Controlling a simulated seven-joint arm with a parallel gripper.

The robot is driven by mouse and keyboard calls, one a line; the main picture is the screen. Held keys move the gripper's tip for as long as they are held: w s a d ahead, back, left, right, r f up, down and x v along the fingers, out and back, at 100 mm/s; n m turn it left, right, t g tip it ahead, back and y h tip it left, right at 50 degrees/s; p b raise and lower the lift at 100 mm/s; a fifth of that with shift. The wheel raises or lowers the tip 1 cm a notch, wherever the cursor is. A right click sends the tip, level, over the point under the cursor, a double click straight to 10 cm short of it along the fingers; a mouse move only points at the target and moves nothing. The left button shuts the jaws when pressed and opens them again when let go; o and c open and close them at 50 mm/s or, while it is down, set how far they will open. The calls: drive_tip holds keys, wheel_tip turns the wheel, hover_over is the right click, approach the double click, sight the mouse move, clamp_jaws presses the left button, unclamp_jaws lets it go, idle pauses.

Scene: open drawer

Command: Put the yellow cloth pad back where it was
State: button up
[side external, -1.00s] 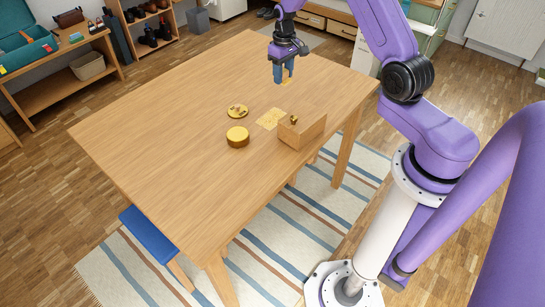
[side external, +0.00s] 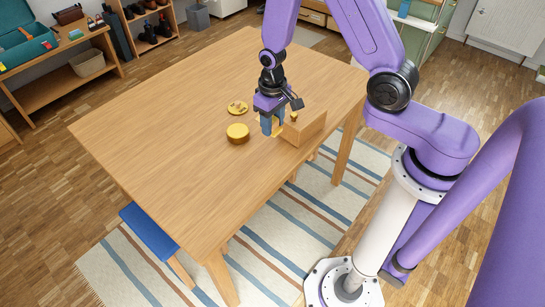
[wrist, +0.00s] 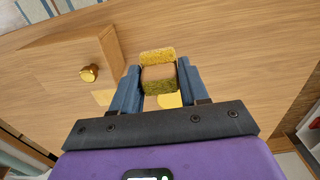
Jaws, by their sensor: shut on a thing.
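The yellow cloth pad (wrist: 158,86) is between the two blue fingers of my gripper (wrist: 158,88). It has yellow faces with a brown band between them. In the side view my gripper (side external: 271,128) is low over the table, just left of the wooden drawer box (side external: 305,131), and only a sliver of the yellow pad (side external: 279,127) shows. A flat pale-yellow patch (wrist: 170,100) lies on the table under my gripper, partly hidden by the pad and fingers. I cannot tell whether the pad touches it.
A round yellow tin (side external: 237,133) and a yellow dish (side external: 238,107) with small pieces stand left of my gripper. The drawer box with its brass knob (wrist: 88,72) is close on the other side. The table (side external: 165,140) is clear at left and front.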

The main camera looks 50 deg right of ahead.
sight(272, 157)
drive_tip(key=shift+f, duration=5.6)
drive_tip(key=shift+f, duration=0.1)
drive_tip(key=o, duration=0.9)
drive_tip(key=shift+o, duration=0.2)
